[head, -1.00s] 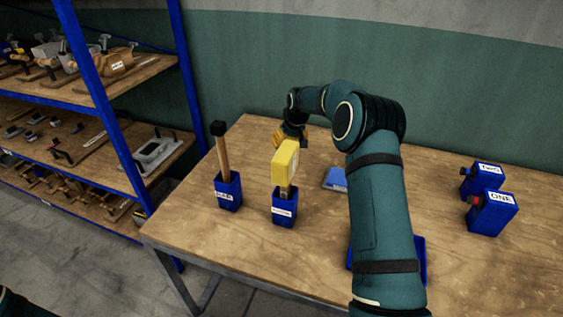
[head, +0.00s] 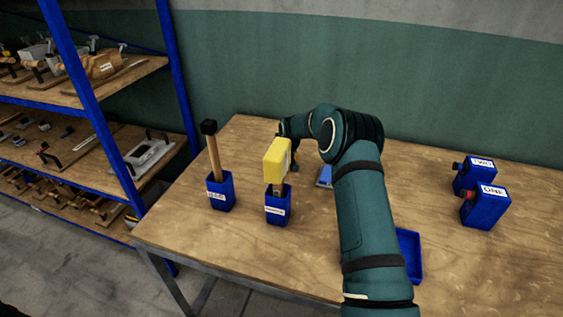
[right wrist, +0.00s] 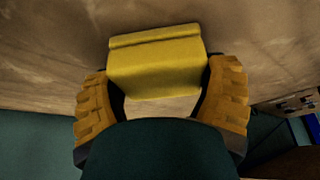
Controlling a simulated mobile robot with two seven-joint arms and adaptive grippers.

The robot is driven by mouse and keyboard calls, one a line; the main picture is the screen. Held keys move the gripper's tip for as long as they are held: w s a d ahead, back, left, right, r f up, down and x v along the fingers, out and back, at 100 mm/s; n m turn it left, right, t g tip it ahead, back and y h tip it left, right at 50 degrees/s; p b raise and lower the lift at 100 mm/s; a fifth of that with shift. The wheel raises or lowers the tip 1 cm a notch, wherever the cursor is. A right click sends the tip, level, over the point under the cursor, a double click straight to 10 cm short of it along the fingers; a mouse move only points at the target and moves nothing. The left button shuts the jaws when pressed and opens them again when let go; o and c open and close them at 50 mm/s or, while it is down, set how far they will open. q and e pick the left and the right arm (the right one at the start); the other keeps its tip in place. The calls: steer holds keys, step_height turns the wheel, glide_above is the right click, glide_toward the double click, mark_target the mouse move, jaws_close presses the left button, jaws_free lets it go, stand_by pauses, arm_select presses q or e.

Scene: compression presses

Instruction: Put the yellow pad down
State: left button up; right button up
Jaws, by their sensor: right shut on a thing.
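The yellow pad (right wrist: 158,68) is between the two orange-brown fingers of my right gripper (right wrist: 162,102) in the right wrist view. The gripper is shut on it, with the wooden table behind. My left gripper is not in view.
A black-tipped stick (head: 213,150) stands in another holder (head: 221,192). A blue item (head: 325,176) and a blue tray (head: 411,256) lie near my arm. Blue boxes (head: 486,208) stand at right.

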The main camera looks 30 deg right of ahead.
steer(key=o, duration=1.1)
steer(key=p+v, duration=0.1)
steer(key=v, duration=1.1)
